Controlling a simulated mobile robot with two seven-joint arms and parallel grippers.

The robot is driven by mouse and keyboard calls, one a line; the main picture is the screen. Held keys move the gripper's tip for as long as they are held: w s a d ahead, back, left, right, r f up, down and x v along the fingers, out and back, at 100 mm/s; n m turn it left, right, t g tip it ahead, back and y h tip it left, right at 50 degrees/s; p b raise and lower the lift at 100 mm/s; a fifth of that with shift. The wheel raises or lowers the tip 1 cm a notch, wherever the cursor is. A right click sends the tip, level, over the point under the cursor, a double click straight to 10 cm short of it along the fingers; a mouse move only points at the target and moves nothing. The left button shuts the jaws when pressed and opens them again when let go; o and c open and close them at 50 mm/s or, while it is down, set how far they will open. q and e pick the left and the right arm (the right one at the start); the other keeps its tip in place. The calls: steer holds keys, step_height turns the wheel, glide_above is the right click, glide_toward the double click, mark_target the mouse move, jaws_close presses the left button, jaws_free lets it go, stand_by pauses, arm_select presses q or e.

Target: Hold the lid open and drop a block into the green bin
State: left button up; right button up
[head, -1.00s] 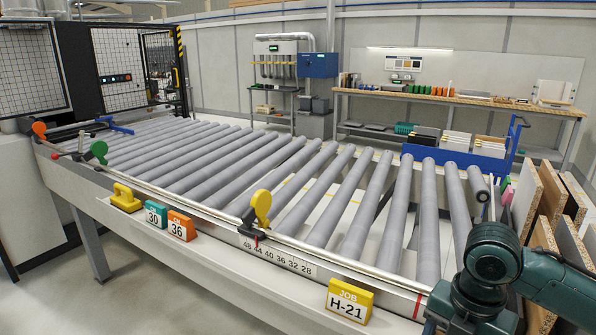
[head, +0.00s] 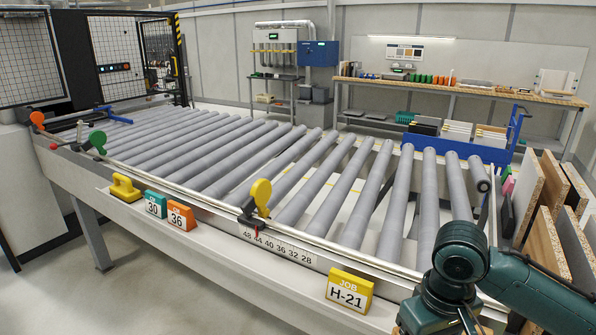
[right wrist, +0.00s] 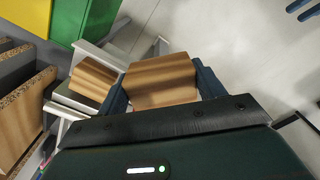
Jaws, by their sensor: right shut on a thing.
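My right gripper (right wrist: 161,76) is shut on a wood-coloured block (right wrist: 160,88), which sits between its two dark blue fingers in the right wrist view. A second wood-coloured block (right wrist: 93,78) lies just left of the gripper, on or beside a pale grey structure. A green bin (right wrist: 65,20) shows in part at the upper left, cut off by the frame edge; I cannot tell its lid from its body. In the head view only my right arm shows, at lower right, with its gripper out of frame. My left gripper is not in view.
A yellow bin or panel (right wrist: 22,14) stands beside the green one. Chipboard panels (right wrist: 22,110) stand at the left of the wrist view. In the head view, a roller conveyor (head: 270,165) fills the middle, with a yellow job sign (head: 349,290) on its front edge.

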steer(key=m, duration=0.3)
steer(key=shift+a, duration=0.25)
